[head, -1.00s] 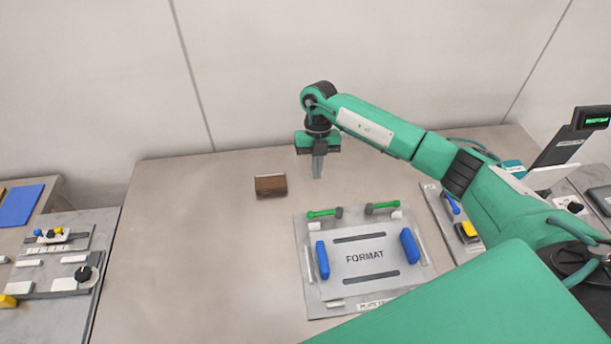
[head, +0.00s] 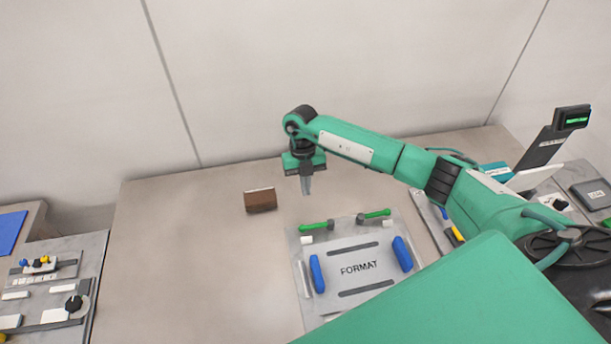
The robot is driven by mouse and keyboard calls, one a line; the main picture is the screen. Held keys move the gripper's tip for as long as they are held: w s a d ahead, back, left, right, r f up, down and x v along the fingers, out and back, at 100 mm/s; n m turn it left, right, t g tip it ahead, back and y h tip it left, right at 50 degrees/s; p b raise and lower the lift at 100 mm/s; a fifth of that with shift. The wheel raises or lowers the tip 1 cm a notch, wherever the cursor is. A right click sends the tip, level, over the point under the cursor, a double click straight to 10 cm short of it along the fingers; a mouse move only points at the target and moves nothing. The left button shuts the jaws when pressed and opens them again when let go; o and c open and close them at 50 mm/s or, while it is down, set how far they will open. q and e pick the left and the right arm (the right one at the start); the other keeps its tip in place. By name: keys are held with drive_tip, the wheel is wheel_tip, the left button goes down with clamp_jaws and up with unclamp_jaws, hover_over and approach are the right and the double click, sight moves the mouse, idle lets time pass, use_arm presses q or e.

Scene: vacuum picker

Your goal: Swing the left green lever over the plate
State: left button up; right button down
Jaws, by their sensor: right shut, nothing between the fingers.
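The format plate (head: 345,285), marked FORMAT, lies flat with a blue handle on each side. Neither lever lies over the plate. My right gripper (head: 306,190) is shut and empty, pointing down, and appears behind and slightly left of the left lever, apart from it. My left gripper is not in view.
A brown block (head: 261,201) stands on the table left of my right gripper. A panel with a black knob (head: 74,304) is at the far left. A screen on a stand (head: 572,118) is at the right. The table's left middle (head: 190,260) is clear.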

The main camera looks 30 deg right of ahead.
sight(317, 227)
drive_tip(key=p+x, duration=0.1)
drive_tip(key=x, duration=0.2)
drive_tip(key=shift+s+a+f, duration=0.1)
drive_tip(key=shift+s+f, duration=0.15)
drive_tip(key=shift+f, duration=0.05)
drive_tip(key=s, duration=0.1)
drive_tip(key=f+p, duration=0.1)
drive_tip(key=s+p, duration=0.1)
drive_tip(key=shift+s+a+f, duration=0.2)
drive_tip(key=shift+s+a, duration=0.1)
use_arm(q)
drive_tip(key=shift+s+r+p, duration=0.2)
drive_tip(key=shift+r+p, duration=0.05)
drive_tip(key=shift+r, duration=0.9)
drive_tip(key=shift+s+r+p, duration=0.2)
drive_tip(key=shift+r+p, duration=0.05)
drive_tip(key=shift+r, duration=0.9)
use_arm(e)
drive_tip(key=shift+s+a+f, duration=0.2)
drive_tip(key=shift+s+f, duration=0.1)
drive_tip(key=shift+s, duration=0.35)
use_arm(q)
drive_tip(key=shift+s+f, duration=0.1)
use_arm(e)
drive_tip(key=shift+s+n, duration=0.1)
drive_tip(key=shift+n, duration=0.2)
